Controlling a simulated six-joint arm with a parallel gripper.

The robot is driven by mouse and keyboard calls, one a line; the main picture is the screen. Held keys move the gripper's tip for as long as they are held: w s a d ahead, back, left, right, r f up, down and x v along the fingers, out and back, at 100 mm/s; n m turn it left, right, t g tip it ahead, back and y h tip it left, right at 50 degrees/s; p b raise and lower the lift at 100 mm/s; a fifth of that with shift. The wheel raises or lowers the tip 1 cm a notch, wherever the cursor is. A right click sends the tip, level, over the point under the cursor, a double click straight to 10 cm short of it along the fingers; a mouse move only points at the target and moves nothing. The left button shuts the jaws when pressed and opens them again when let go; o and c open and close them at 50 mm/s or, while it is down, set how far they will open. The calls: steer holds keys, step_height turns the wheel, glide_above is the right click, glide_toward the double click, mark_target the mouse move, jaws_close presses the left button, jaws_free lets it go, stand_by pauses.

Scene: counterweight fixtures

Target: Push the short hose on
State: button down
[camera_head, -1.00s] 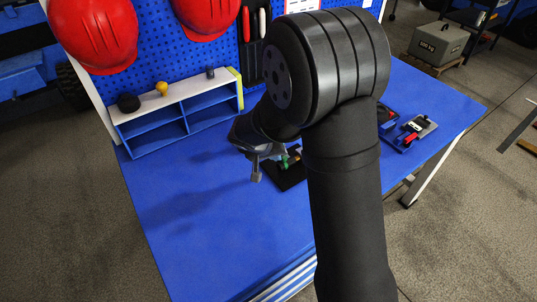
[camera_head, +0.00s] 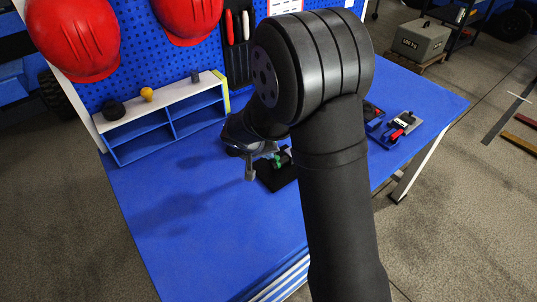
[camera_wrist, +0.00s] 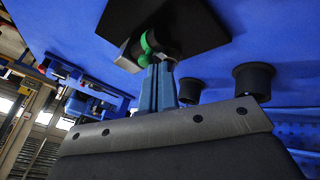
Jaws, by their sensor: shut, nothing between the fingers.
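The black plate (camera_head: 275,180) of a fixture stands on the blue table, partly behind my arm in the head view. In the wrist view the plate (camera_wrist: 205,22) carries a dark round fitting with a green ring (camera_wrist: 149,42). A short dark piece beside the ring (camera_wrist: 131,50) may be the short hose; I cannot tell for sure. My gripper (camera_wrist: 158,68) is shut and empty, its fingertips close to the ringed fitting. I cannot tell whether they touch. In the head view my gripper (camera_head: 251,174) is just left of the plate.
Two black round posts stand at the right in the wrist view, one large (camera_wrist: 254,78) and one small (camera_wrist: 190,90). A white-topped shelf (camera_head: 165,103) stands at the table's back left. A device with a red part (camera_head: 398,132) lies at the right. The table's front left is clear.

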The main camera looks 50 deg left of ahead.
steer(key=s, duration=0.1)
steer(key=s+a, duration=0.1)
steer(key=s+r, duration=0.1)
steer(key=shift+s+a, duration=0.1)
steer(key=shift+a, duration=0.15)
steer(key=v, duration=1)
steer(key=shift+f, duration=0.15)
steer(key=x, duration=1)
steer(key=shift+d, duration=0.1)
steer(key=w, duration=0.1)
steer(key=w+d, duration=0.1)
steer(key=w+f, duration=0.1)
steer(key=shift+w+d, duration=0.3)
steer(key=shift+s, duration=0.8)
steer(key=shift+w, duration=0.15)
